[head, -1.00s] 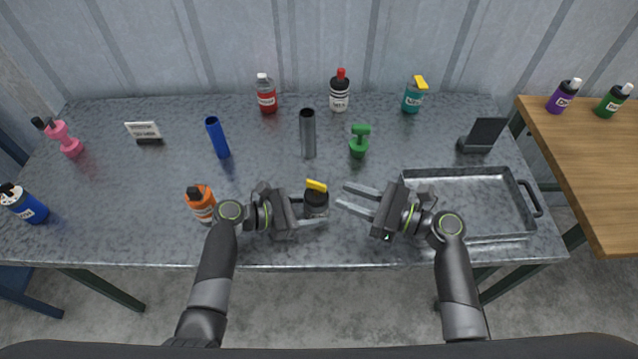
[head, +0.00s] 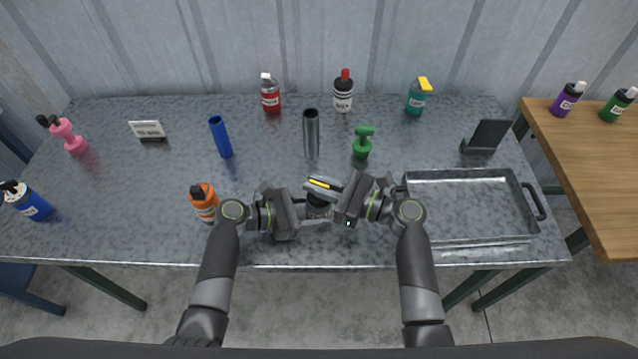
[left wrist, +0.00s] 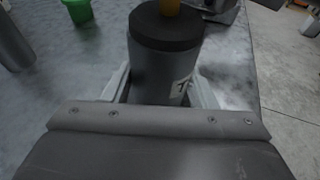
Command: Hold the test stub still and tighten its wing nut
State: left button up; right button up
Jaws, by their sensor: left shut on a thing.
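The test stub (head: 317,208) is a dark grey cylinder standing upright near the table's front edge. Its yellow wing nut (head: 322,183) is on top. My left gripper (head: 312,213) is shut on the stub's body from the left.
An orange bottle (head: 204,203) stands close to my left wrist. A grey metal tray (head: 470,243) lies to the right of my right arm. The table's left middle is clear.

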grip_shut()
jog(key=shift+m+t+h, duration=0.6)
jog(key=shift+m+t, duration=0.2)
jog(key=shift+t, duration=0.3)
jog(key=o, duration=0.5)
grip_release()
jog(key=v, duration=1.2)
jog(key=shift+d, duration=0.1)
